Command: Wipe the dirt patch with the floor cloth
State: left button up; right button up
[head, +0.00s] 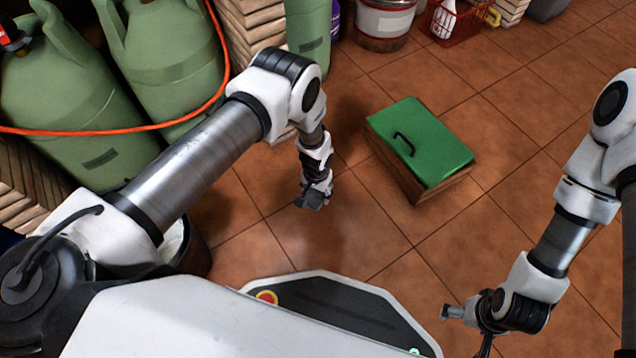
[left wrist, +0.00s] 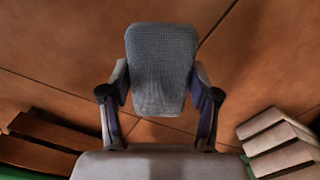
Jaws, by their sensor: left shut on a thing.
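My left gripper (head: 314,187) points down over the tiled floor, to the left of the green-lidded box. It is shut on the grey floor cloth (left wrist: 161,70), which shows as a textured pad between the two fingers in the left wrist view. In the head view the cloth (head: 310,200) is a small dark grey shape at the fingertips. I cannot tell whether it touches the floor. A faint darker area on the tiles lies around the gripper; I cannot tell dirt from shadow. My right gripper (head: 452,312) is low at the right; its finger opening is unclear.
A wooden box with a green lid (head: 425,130) and black handle stands on the floor. Green gas cylinders (head: 165,60) with an orange hose (head: 120,130) line the left. A metal bucket (head: 382,25) and red basket (head: 455,18) stand at the back. The floor at right is clear.

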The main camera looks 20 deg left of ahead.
pick_arm(q)
jog(key=shift+r+p, duration=0.95)
jog(key=shift+r, duration=0.5)
